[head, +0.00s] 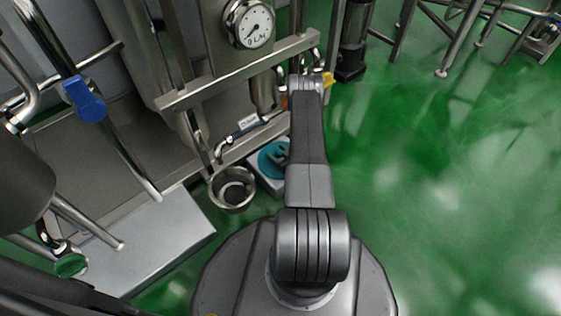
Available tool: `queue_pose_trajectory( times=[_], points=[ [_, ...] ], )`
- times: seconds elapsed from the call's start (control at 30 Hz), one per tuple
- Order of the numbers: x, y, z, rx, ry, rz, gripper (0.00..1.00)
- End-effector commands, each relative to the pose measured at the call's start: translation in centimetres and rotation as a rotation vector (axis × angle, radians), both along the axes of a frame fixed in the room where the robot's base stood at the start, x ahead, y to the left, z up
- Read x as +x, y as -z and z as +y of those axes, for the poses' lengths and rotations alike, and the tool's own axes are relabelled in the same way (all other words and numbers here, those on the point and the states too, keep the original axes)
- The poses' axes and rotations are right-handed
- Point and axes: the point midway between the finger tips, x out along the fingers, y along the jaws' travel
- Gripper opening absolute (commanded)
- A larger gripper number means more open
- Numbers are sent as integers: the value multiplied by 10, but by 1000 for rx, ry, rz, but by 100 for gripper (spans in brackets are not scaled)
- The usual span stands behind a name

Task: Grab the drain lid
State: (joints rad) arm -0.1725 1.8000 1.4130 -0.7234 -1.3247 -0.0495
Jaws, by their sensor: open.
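I cannot tell for sure which thing is the drain lid. A round teal disc (268,160) lies on a pale square base (272,184) near the floor, just left of my arm; its right side is partly hidden by the arm. Beside it, lower left, is a round steel bowl (231,202) with a dark round shape inside. My arm reaches away up the picture, over the floor to the right of both. My gripper does not show; its fingers are hidden behind or beneath the arm's far end.
A steel frame with a pressure gauge (249,24) and pipes stands at upper left. A blue valve handle (85,99) is on a pipe. A grey platform (150,240) lies at lower left. The green floor (450,180) on the right is clear, with steel legs at the far top right.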

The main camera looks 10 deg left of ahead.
Motion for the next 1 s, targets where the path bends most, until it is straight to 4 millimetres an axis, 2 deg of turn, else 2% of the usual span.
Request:
queue_pose_trajectory(
  times=[0.1, 0.13, 0.3, 0.4, 0.7, 0.77, 1.0],
  points=[
    [0, -1, 0, 0, 1, 0, 53],
    [0, -1, -1, 0, 1, 0, 49],
    [0, -1, -1, 0, 1, 0, 16],
    [0, -1, -1, -1, 1, 0, 0],
    [0, -7, -1, 0, 1, 0, 0],
    [0, -15, -1, 0, 1, 0, 0],
    [0, -65, -1, 1, 1, -1, 0]
  ],
)
